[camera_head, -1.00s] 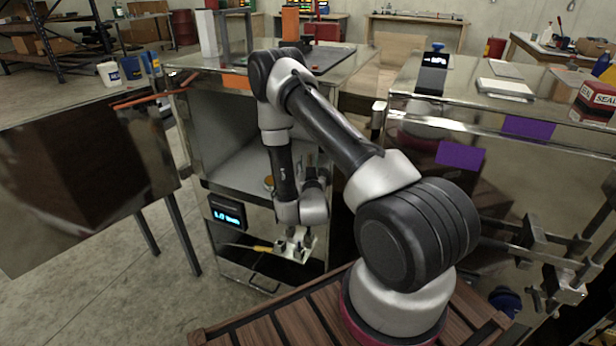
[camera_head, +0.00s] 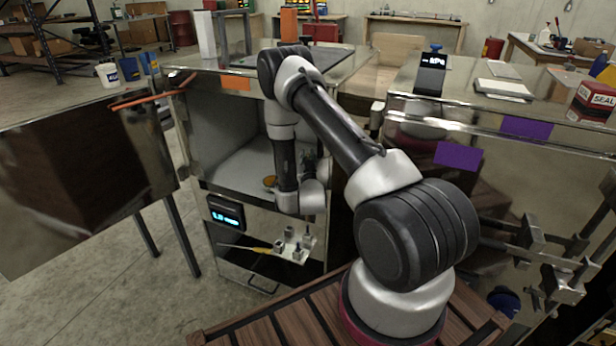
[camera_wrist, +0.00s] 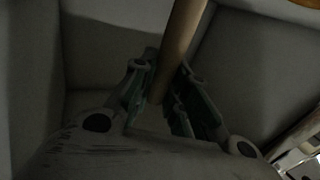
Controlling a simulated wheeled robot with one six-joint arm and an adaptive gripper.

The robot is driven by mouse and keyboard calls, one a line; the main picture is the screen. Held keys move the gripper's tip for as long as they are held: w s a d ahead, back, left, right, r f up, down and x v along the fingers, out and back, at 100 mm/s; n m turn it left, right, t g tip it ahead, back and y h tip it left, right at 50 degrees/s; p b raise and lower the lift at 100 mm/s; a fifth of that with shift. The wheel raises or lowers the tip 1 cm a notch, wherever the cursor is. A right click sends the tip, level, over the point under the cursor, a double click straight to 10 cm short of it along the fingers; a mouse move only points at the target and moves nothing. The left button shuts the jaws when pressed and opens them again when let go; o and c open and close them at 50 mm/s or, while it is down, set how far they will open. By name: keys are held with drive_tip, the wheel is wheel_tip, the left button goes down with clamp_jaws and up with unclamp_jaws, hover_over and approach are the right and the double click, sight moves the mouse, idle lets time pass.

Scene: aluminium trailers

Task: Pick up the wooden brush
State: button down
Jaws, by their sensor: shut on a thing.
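The wooden brush (camera_wrist: 180,38) shows in the wrist view as a smooth, light-brown round handle running from the top edge down between my fingers. My gripper (camera_wrist: 160,85) is shut on this handle, with a finger on each side. The brush's head is not clearly seen.
Below is a pale plate with several metal pieces (camera_head: 297,246) and a yellow-handled tool (camera_head: 259,250). The cabinet's walls stand close around my gripper. An open door (camera_head: 150,150) stands at left.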

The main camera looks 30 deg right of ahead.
wheel_tip(320, 180, up, 6)
drive_tip(key=shift+r, duration=0.25)
drive_tip(key=v, duration=1.8)
drive_tip(key=shift+r, duration=0.3)
